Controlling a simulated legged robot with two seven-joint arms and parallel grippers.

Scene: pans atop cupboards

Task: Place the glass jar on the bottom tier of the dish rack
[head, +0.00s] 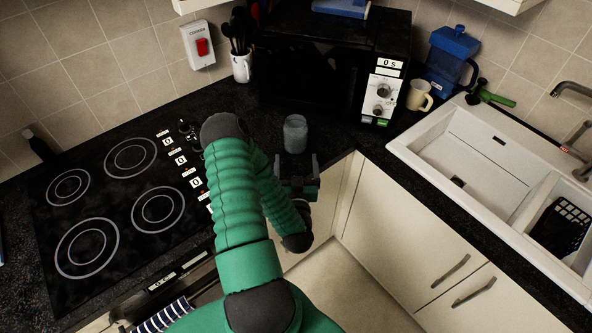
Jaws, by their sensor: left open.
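A grey, translucent glass jar (295,134) stands upright on the black worktop in front of the microwave. My left gripper (297,168) is open and just in front of the jar, at the worktop's front edge, with its fingers toward the jar. I see a small gap between the fingertips and the jar. A black rack (561,226) sits in the small sink basin at the far right; only part of it shows, and its tiers cannot be made out. My right gripper is not in view.
A black microwave (330,70) stands behind the jar. A cream mug (419,95) and a blue water jug (449,58) stand right of it. The white sink (470,150) fills the right side. A black hob (125,205) lies left. Worktop beside the jar is clear.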

